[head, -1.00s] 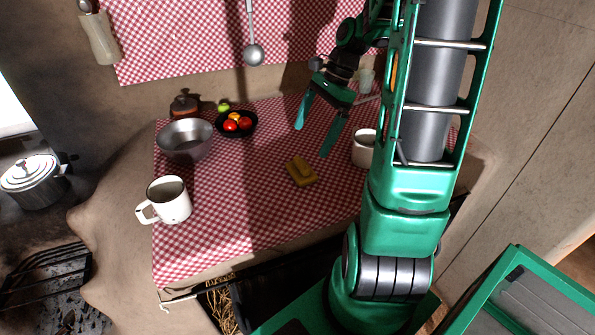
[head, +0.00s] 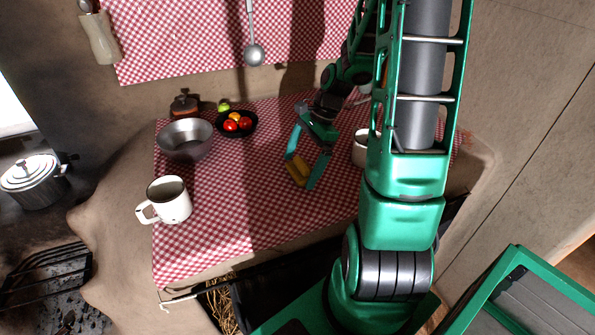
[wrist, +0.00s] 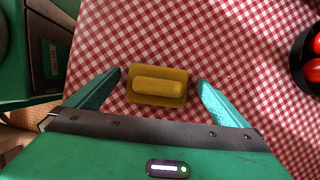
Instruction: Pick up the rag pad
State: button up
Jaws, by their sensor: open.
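The rag pad (head: 297,170) is a small yellow block with a raised ridge, lying on the red-and-white checked cloth. In the wrist view the rag pad (wrist: 158,85) lies between the two teal fingers, with a gap on each side. My gripper (head: 300,171) is open over the pad, its fingers at either side of it in the head view. The gripper also shows in the wrist view (wrist: 158,84). It holds nothing. The fingers hide part of the pad in the head view; their height above the cloth is hard to tell.
A white mug (head: 361,147) stands close to the right of my gripper, partly hidden by my arm. Another white mug (head: 169,199), a metal bowl (head: 185,140) and a dark bowl of fruit (head: 238,125) stand to the left. The cloth (head: 225,215) in front is clear.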

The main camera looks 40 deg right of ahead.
aim_at(301, 161)
jog(key=c, duration=1.1)
jog(key=shift+r, duration=0.15)
jog(key=shift+r, duration=0.6)
notch_tip(301, 161, up, 3)
jog(key=s+a+r, duration=0.1)
jog(key=a+r, duration=0.1)
jog(key=a, duration=0.1)
jog(key=s+a+r, duration=0.2)
jog(key=a, duration=0.2)
jog(key=s+a+r, duration=0.1)
jog(key=a+r, duration=0.1)
jog(key=a, duration=0.2)
jog(key=shift+s+r, duration=0.15)
jog(key=shift+r, duration=0.1)
jog(key=shift+d, duration=0.1)
